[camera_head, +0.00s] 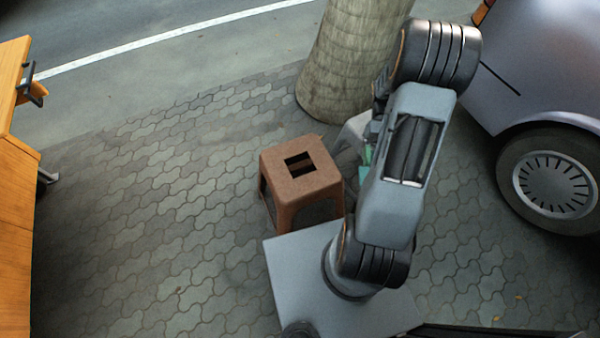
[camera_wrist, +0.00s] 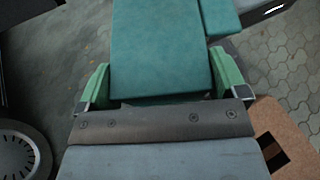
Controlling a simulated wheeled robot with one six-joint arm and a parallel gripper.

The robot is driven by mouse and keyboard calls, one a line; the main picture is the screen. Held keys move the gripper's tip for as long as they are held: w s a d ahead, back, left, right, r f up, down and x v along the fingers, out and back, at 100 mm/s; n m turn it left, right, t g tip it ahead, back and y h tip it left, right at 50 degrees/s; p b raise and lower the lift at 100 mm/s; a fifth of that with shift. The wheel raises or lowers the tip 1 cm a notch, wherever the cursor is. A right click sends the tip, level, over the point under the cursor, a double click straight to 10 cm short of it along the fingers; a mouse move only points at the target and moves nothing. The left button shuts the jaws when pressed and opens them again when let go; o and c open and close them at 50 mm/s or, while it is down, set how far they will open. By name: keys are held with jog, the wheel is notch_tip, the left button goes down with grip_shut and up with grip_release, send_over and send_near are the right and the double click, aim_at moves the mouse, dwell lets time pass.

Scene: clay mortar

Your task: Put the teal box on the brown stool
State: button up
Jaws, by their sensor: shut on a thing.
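The teal box (camera_wrist: 162,45) fills the upper middle of the wrist view. It sits between the two green fingers of my gripper (camera_wrist: 163,80), which are shut on it. A smaller teal piece shows at its upper right; I cannot tell whether it belongs to the box. In the head view my arm hides most of the gripper and box, and only a sliver of teal and green shows beside the arm. The brown stool (camera_head: 300,175) stands upright on the paving, left of my arm, its visible top empty. Its corner shows at lower right in the wrist view (camera_wrist: 262,115).
A tree trunk (camera_head: 345,60) rises behind the stool. A pale grey object (camera_head: 354,130) stands partly hidden behind my arm. A parked car (camera_head: 545,80) is at right, and an orange wooden cabinet (camera_head: 18,200) at far left. Paving left of the stool is clear.

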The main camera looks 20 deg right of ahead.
jog(key=w+a+f+m+t+y+b, duration=0.3)
jog(key=w+f+m+t+y+b, duration=0.15)
jog(key=f+m+t+y, duration=0.35)
jog(key=m+t+b, duration=0.9)
jog(key=b, duration=0.5)
send_over(315, 164)
jog(key=shift+y, duration=0.3)
notch_tip(315, 164, down, 14)
jog(key=shift+f, duration=0.1)
